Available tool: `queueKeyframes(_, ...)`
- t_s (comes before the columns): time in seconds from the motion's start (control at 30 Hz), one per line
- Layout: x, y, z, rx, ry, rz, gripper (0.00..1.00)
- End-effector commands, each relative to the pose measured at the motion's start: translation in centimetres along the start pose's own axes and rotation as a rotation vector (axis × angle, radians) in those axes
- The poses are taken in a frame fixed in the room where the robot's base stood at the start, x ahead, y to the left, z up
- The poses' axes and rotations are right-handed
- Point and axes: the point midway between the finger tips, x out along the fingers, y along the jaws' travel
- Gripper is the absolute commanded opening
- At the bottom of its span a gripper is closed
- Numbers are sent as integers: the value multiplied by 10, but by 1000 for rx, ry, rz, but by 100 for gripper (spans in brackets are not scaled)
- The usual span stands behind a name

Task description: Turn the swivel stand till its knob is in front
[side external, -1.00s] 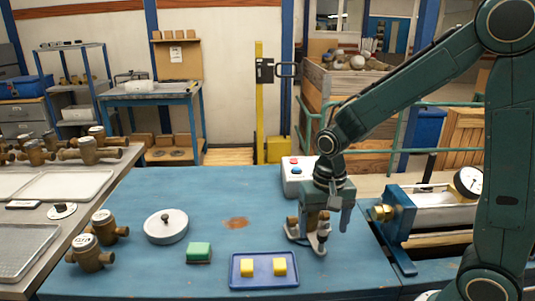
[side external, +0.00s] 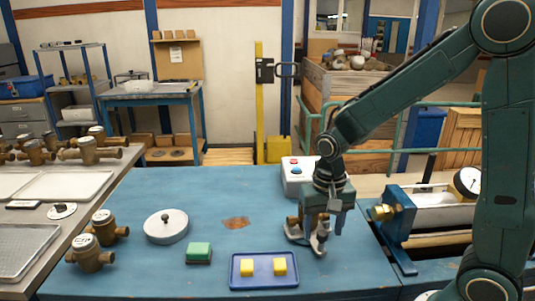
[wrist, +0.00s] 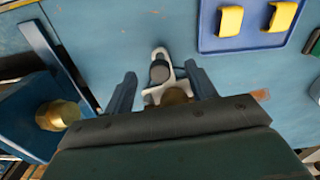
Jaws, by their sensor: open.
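The swivel stand (side external: 295,238) is a light grey piece low on the blue bench, partly hidden under my gripper (side external: 323,222). A brass part (side external: 292,221) shows on it. In the wrist view the stand (wrist: 155,96) lies between my two fingers, with its dark grey knob (wrist: 159,72) pointing to the top of the picture. The knob (side external: 319,243) seems to be the grey upright piece on the stand's near right side in the side view. My gripper (wrist: 161,86) is open, one finger on each side of the stand. I cannot tell whether a finger touches it.
A blue tray (side external: 264,284) with two yellow blocks lies in front of the stand. A control box (side external: 297,176) stands behind, and a blue clamp with brass fitting (side external: 383,213) is close on the right.

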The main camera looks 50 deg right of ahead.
Motion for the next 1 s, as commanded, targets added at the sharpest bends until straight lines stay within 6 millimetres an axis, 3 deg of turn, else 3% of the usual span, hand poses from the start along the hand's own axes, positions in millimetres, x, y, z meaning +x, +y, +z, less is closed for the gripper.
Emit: queueKeyframes(1.0,0,-12,0,0,0,0,56)
